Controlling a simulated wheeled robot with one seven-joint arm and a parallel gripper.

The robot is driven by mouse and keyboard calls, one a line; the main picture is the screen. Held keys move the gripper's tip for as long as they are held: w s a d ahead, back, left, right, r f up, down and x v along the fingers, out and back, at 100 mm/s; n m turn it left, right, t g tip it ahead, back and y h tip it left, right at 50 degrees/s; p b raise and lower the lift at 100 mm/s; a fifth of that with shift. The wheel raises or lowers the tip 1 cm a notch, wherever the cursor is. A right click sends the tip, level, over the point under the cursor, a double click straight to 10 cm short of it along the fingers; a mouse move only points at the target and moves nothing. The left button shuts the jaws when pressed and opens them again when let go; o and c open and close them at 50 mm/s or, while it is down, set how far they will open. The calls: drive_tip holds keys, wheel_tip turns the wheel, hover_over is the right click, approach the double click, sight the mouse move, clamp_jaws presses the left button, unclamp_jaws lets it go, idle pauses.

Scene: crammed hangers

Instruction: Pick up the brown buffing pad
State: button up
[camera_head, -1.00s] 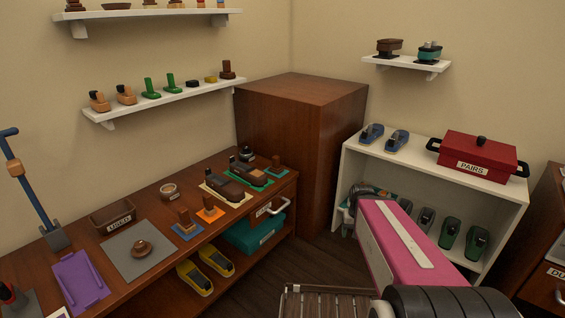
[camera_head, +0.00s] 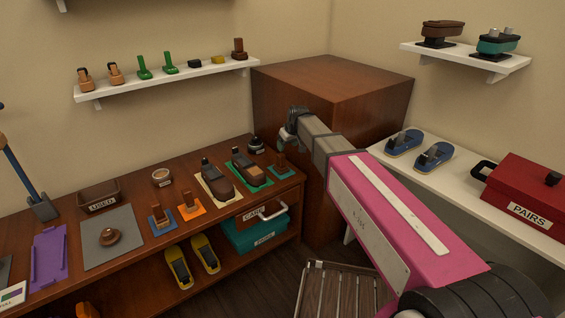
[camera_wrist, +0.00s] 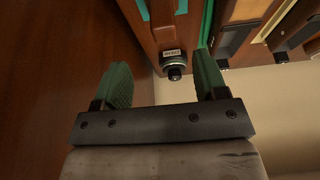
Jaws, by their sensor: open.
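A brown round pad with a knob (camera_head: 110,237) lies on a grey mat (camera_head: 98,215) on the left part of the wooden bench; it looks like the buffing pad, though I cannot be sure. My gripper (camera_head: 290,128) is well to its right, raised in front of the tall brown cabinet, and apart from it. In the wrist view my gripper (camera_wrist: 163,80) shows two green fingers spread wide with nothing held between them. A dark round labelled item (camera_wrist: 174,60) shows beyond the fingers; it appears to be the one at the bench's back right (camera_head: 256,145).
The bench (camera_head: 155,255) also holds a purple tray (camera_head: 49,255), a box marked USED (camera_head: 99,199) and several block tools on coloured mats. The tall cabinet (camera_head: 345,85) stands beside its right end. A red box marked PAIRS (camera_head: 530,200) sits on the white shelf unit.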

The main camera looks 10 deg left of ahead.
sight(282, 155)
drive_tip(key=x, duration=0.5)
drive_tip(key=shift+w+a+f, duration=0.1)
drive_tip(key=shift+w+a, duration=0.15)
drive_tip(key=shift+a, duration=0.2)
drive_tip(key=shift+s+x, duration=0.1)
drive_tip(key=shift+x, duration=1.25)
drive_tip(key=shift+s+x, duration=0.15)
drive_tip(key=shift+x, duration=1.15)
drive_tip(key=shift+d+f, duration=0.1)
drive_tip(key=shift+d, duration=0.1)
drive_tip(key=c, duration=1.1)
drive_tip(key=shift+o, duration=0.2)
